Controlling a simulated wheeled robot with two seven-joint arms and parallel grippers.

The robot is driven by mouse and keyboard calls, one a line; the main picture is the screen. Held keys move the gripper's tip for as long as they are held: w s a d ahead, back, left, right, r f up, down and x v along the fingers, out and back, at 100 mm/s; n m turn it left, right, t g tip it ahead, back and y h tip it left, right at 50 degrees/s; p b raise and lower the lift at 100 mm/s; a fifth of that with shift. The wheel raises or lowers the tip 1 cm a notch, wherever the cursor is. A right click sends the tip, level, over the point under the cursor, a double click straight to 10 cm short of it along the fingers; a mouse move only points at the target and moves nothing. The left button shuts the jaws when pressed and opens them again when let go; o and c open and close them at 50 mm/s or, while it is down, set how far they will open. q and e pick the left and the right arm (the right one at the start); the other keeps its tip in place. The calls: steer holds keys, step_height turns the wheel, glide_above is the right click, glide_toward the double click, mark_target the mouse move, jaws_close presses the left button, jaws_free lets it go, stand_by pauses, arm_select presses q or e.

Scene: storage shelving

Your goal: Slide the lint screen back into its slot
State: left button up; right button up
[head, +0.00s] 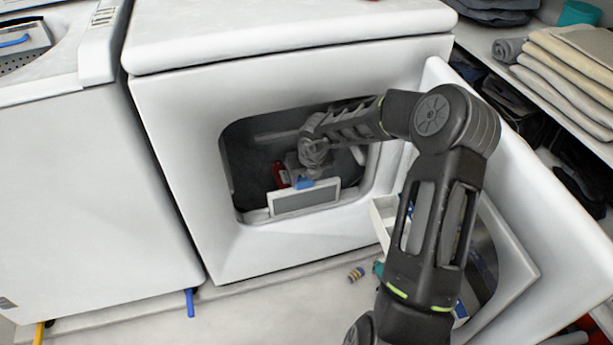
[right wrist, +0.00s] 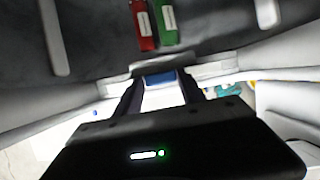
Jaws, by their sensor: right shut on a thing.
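The lint screen (head: 305,200) is a pale grey panel with a white frame and a blue tab (head: 304,184) on its top edge. It stands at the lower rim of the dryer opening (head: 255,216). My right gripper (head: 306,178) reaches into the opening from the right and is shut on the blue tab. In the right wrist view the blue tab (right wrist: 160,78) sits between the two dark fingers. The slot is hidden behind the screen and gripper, and I cannot tell whether the screen's lower edge is in it. My left gripper is not in view.
A red item (head: 281,175) lies inside the drum, with a green item (right wrist: 165,22) beside it. The open dryer door (head: 510,180) stands at the right, close to my arm. A washer (head: 85,190) stands at the left. A small striped object (head: 356,274) lies on the floor.

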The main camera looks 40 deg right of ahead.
mark_target(306, 201)
steer(key=shift+f, duration=0.6)
steer(key=shift+f+b, duration=1.5)
steer(key=shift+f, duration=1.5)
steer(key=shift+s+f+b, duration=0.1)
steer(key=shift+f+b, duration=0.95)
steer(key=shift+f, duration=0.65)
steer(key=o, duration=1.5)
steer(key=shift+o, duration=0.2)
